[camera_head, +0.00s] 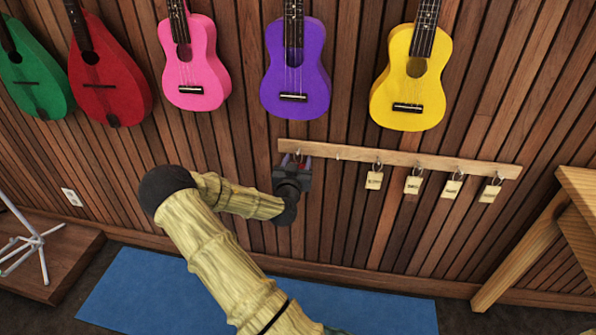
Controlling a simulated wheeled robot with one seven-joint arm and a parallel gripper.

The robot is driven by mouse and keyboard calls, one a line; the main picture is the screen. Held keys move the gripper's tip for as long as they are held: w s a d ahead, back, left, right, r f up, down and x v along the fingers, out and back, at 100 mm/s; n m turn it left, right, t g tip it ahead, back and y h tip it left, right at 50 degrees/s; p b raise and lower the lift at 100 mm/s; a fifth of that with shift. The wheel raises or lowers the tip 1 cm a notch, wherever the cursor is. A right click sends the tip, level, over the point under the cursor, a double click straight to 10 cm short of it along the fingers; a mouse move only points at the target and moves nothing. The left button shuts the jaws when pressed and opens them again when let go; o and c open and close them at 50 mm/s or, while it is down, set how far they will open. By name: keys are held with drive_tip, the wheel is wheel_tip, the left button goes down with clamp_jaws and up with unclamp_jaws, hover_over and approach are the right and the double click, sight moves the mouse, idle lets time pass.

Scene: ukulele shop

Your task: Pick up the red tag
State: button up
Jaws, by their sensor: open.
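My gripper (297,163) is at the left end of a wooden hook rail (430,163) on the slatted wall, in front of the leftmost hook. A ring shows at that hook just above the gripper. Small reddish bits show by the fingers; they may be the red tag, but the gripper hides most of that spot. The jaws are open, and I cannot tell whether they touch anything.
Several cream tags, such as one (374,180) near the rail's middle, hang to the right. The second hook (338,154) is bare. Ukuleles, including a purple one (297,75), hang above. A wooden table (575,185) stands right; a blue mat (150,290) lies below.

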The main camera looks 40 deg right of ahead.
drive_tip(key=c, duration=1)
drive_tip(key=shift+c, duration=0.2)
drive_tip(key=shift+r, duration=0.65)
drive_tip(key=shift+s+a+r+p, duration=0.1)
drive_tip(key=shift+s+a+p, duration=0.1)
drive_tip(key=shift+p, duration=0.1)
drive_tip(key=p+v, duration=0.8)
drive_tip(key=v, duration=0.9)
drive_tip(key=shift+s+a, duration=0.2)
